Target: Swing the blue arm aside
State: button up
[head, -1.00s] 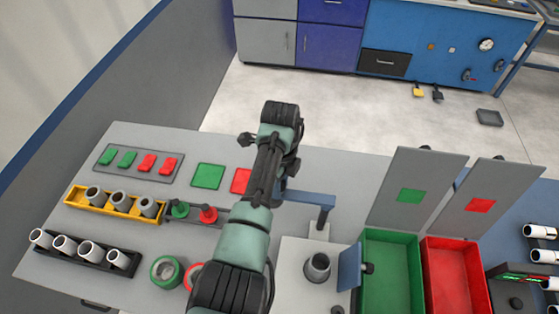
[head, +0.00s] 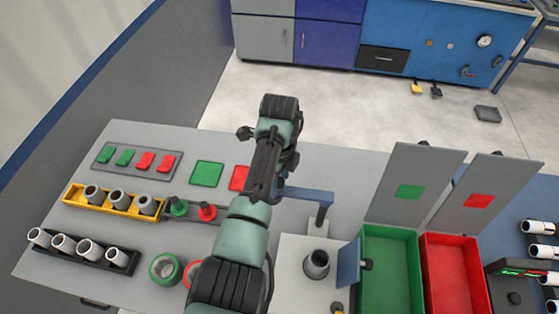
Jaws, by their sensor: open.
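The blue arm (head: 308,194) is a slim blue-grey bar on a short post at the back of the grey fixture block. It reaches left from the post over the table. My gripper (head: 281,184) is open, close to the bar's left end and mostly hidden behind my own forearm. I cannot tell whether it touches the bar. A grey pipe socket (head: 316,263) stands on the block in front of the bar. A blue upright plate (head: 348,263) stands at the block's right side.
Left of my arm are a yellow rack (head: 73,195) with grey pipes, a black rack (head: 48,250) with white pipes, and red and green pieces. Right of the block are a green bin (head: 390,270) and a red bin (head: 453,275), with upright panels behind.

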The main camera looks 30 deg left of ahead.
notch_tip(320, 180, up, 12)
jog(key=shift+r, duration=0.25)
dwell(0.6)
